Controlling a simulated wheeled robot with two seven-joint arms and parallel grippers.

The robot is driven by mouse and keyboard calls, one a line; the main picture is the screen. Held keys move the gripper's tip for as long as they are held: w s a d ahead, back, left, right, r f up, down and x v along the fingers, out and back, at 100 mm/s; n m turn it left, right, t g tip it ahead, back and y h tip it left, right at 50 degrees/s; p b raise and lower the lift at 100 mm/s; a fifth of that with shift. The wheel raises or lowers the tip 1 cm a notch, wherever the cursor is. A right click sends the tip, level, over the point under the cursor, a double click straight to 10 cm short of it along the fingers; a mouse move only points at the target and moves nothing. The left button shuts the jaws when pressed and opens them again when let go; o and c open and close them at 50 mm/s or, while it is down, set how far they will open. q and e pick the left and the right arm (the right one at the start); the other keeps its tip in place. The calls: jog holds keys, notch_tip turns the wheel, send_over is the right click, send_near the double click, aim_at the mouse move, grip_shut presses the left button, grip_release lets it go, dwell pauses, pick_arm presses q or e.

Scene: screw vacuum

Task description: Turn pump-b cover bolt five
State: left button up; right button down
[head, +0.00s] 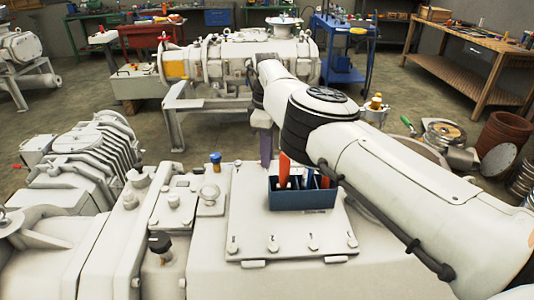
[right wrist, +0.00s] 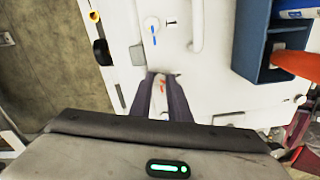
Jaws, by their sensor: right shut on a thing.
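The pump in front of me carries a pale cover plate (head: 245,215) with several bolts along its near edge, such as one bolt (head: 273,243). My right gripper (head: 266,168) points down at the far part of the cover, behind the blue tool box. In the right wrist view its dark fingers (right wrist: 162,80) are shut on a small light piece with red marks (right wrist: 160,88), which looks like a cover bolt. The fingers hide much of it. Another bolt-like piece with a blue mark (right wrist: 153,30) stands beyond the fingers. My left gripper is out of view.
A blue tool box (head: 300,198) with red and blue handles stands on the cover, close to my right gripper and forearm. A blue-topped fitting (head: 215,160) and a black knob (head: 160,243) rise left of the cover. Another pump (head: 235,60) stands behind.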

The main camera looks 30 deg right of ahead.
jog(key=n, duration=0.5)
jog(key=shift+n, duration=0.3)
jog(key=n+p, duration=0.1)
jog(key=n, duration=0.5)
jog(key=n+p, duration=0.1)
jog(key=n, duration=0.4)
jog(key=shift+n, duration=0.4)
jog(key=n+p, duration=0.1)
jog(key=n, duration=0.4)
jog(key=n+p, duration=0.1)
jog(key=n, duration=1)
jog(key=shift+s+f, duration=0.1)
jog(key=n, duration=0.5)
jog(key=shift+n, duration=0.4)
jog(key=n, duration=0.5)
jog(key=shift+f, duration=0.1)
jog(key=shift+a+n, duration=0.1)
jog(key=shift+n, duration=0.2)
